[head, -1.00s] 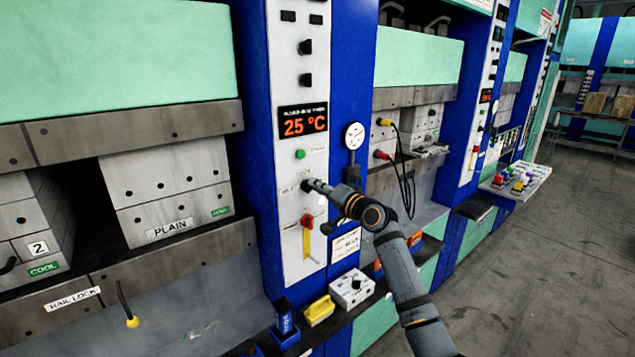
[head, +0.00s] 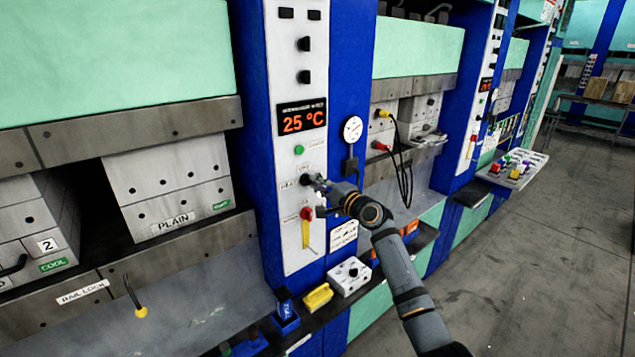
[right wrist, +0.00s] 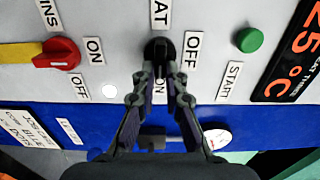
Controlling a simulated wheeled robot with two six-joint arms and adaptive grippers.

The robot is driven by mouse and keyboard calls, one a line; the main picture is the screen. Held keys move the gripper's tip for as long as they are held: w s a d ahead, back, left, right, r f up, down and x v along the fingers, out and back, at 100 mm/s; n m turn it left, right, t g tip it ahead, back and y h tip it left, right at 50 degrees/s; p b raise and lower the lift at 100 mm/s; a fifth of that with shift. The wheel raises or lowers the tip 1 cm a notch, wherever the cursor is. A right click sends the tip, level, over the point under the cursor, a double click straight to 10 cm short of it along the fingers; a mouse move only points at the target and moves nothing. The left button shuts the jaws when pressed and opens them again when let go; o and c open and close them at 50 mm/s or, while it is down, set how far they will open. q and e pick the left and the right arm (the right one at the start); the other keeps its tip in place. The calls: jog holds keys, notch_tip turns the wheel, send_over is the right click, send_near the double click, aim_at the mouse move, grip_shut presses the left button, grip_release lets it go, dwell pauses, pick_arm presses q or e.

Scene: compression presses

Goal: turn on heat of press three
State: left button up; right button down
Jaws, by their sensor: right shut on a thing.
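The heat switch is a black rotary knob (right wrist: 158,48) on a white control panel (head: 297,75), with OFF and ON labels beside it and a partly hidden label ending in "AT". My right gripper (right wrist: 160,72) is shut on this knob, one finger on each side; in the head view my right gripper (head: 318,184) reaches the panel from the right. The fingers cover part of the knob and the ON label, so its exact pointing is hard to tell. The display (head: 302,117) above reads 25 °C. My left gripper is not in view.
A green START button (right wrist: 249,40) and a red-and-yellow mains switch (right wrist: 57,54) flank the knob. A gauge (head: 352,129) hangs right of the panel. A yellow block (head: 318,297) and a white box (head: 349,276) sit on the ledge below. The floor at right is clear.

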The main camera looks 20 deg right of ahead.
dwell(0.4)
jog(key=c, duration=1.4)
grip_release()
jog(key=v, duration=1.2)
